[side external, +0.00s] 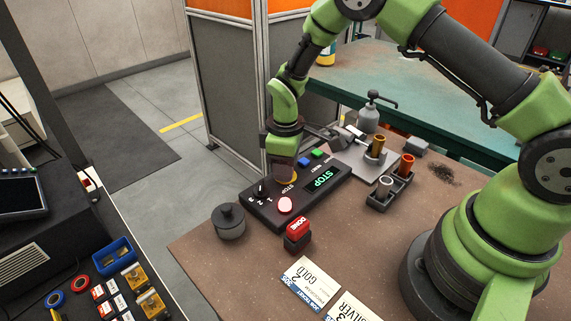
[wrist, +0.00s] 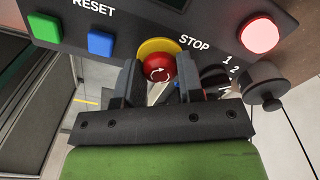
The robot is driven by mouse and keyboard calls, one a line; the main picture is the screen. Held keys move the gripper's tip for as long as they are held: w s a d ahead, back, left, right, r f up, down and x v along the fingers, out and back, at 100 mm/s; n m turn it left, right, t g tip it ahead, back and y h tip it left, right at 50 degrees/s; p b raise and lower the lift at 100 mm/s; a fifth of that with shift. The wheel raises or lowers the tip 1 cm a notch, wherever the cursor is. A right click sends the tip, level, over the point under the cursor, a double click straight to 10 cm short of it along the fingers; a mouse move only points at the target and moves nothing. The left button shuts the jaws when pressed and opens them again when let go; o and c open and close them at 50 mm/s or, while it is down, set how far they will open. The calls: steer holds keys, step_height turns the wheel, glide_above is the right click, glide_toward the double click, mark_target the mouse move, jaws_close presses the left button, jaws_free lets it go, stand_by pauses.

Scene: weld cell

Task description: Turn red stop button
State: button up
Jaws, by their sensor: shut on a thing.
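The red stop button (wrist: 161,68) shows in the wrist view, a mushroom head with white turn arrows on a yellow ring (wrist: 157,47) beside the STOP label. My gripper (wrist: 159,80) has its two dark fingers on either side of the red head, shut on it. In the side external view my gripper (side external: 284,165) points down over the far edge of the black control panel (side external: 282,211). The yellow ring shows just below it there. The red head is hidden by my gripper in that view.
The panel also bears a green button (side external: 317,154), a blue button (side external: 304,162), a lit STOP display (side external: 320,179), a pinkish-white lamp (side external: 285,205) and a black selector knob (side external: 262,189). A dark lidded pot (side external: 229,221) and a red stamp (side external: 298,234) stand close by.

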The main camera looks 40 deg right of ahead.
steer(key=shift+m, duration=2.3)
steer(key=o, duration=0.9)
steer(key=shift+o, duration=0.2)
step_height(320, 180, up, 10)
